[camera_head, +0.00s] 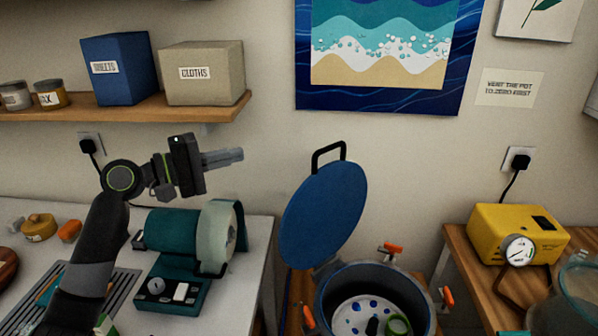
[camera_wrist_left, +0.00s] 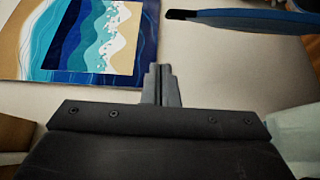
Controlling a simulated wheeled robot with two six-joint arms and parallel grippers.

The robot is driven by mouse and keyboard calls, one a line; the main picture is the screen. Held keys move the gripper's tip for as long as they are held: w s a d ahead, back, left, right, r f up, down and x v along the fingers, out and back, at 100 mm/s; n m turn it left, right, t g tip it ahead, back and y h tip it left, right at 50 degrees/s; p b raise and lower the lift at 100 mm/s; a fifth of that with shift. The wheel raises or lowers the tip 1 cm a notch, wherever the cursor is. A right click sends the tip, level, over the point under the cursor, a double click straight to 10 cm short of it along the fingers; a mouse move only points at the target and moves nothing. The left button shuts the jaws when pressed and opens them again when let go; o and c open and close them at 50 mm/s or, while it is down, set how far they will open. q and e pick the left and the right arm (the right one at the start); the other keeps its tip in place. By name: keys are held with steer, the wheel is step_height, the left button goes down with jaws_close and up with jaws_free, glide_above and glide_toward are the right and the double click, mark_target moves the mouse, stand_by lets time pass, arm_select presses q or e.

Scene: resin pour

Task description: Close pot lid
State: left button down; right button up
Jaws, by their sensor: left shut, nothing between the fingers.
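The pot (camera_head: 376,299) stands at the bottom centre of the head view, with its blue round lid (camera_head: 324,215) tilted up open on its left side. A black handle (camera_head: 329,157) is at the lid's top. Inside the pot are a perforated white plate, a green ring and a dark item. My left gripper (camera_head: 238,155) is shut and empty, raised left of the lid and apart from it. It shows in the left wrist view (camera_wrist_left: 162,78), with the lid's edge (camera_wrist_left: 250,18) at upper right. My right gripper is not in view.
A shelf (camera_head: 120,108) with boxes is above. A yellow pump with a gauge (camera_head: 515,240) sits on the right table. Orange-handled clamps (camera_head: 393,248) ring the pot.

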arm_select(q)
steer(key=w+d+f+p, duration=0.1)
steer(key=w+d+p, duration=0.1)
steer(key=d, duration=0.4)
steer(key=w+d+f+p, duration=0.1)
steer(key=w+d+p, duration=0.1)
steer(key=d, duration=0.4)
steer(key=shift+w+d+f, duration=0.2)
steer(key=shift+d+f, duration=0.05)
steer(key=shift+d, duration=0.15)
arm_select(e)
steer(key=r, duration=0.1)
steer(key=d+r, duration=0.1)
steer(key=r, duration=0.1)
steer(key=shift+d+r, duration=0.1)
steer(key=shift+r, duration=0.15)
arm_select(q)
steer(key=shift+f, duration=0.1)
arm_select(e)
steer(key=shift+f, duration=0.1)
